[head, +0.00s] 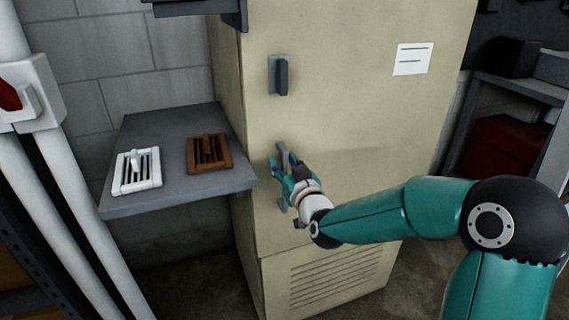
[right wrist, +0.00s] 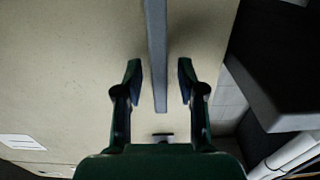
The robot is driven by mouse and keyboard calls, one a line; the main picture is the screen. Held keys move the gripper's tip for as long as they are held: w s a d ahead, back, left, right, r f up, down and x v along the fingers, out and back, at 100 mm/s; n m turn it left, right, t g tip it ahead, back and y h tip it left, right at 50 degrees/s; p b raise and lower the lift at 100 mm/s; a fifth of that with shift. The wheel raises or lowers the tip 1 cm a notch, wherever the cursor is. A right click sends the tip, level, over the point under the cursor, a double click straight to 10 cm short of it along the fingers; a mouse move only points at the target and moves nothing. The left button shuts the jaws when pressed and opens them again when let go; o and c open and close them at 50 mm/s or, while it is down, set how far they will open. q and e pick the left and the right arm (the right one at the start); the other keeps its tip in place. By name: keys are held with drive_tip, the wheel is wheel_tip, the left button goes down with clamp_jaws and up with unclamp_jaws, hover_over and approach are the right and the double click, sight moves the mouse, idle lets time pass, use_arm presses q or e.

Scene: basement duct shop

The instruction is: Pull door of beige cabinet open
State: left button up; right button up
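The tall beige cabinet (head: 350,90) stands in the middle of the head view. Its door looks shut, with no gap showing at its edge. A dark grey fitting (head: 278,75) sits high on the door's left side. My right gripper (head: 280,168) is lower, at a grey upright bar handle on the same side, partly hidden by the fingers. In the right wrist view the bar handle (right wrist: 157,50) runs between the two open fingers of my right gripper (right wrist: 159,82), with a gap on each side. My left gripper is not in view.
A grey shelf (head: 160,203) left of the cabinet holds a white vent grille (head: 136,170) and a brown one (head: 208,153). White pipes (head: 90,220) run down the far left. A rack with a red box (head: 500,143) stands at right. A paper label (head: 412,59) is on the door.

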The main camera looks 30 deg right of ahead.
drive_tip(key=shift+c, duration=0.2)
clamp_jaws()
drive_tip(key=shift+a, duration=0.1)
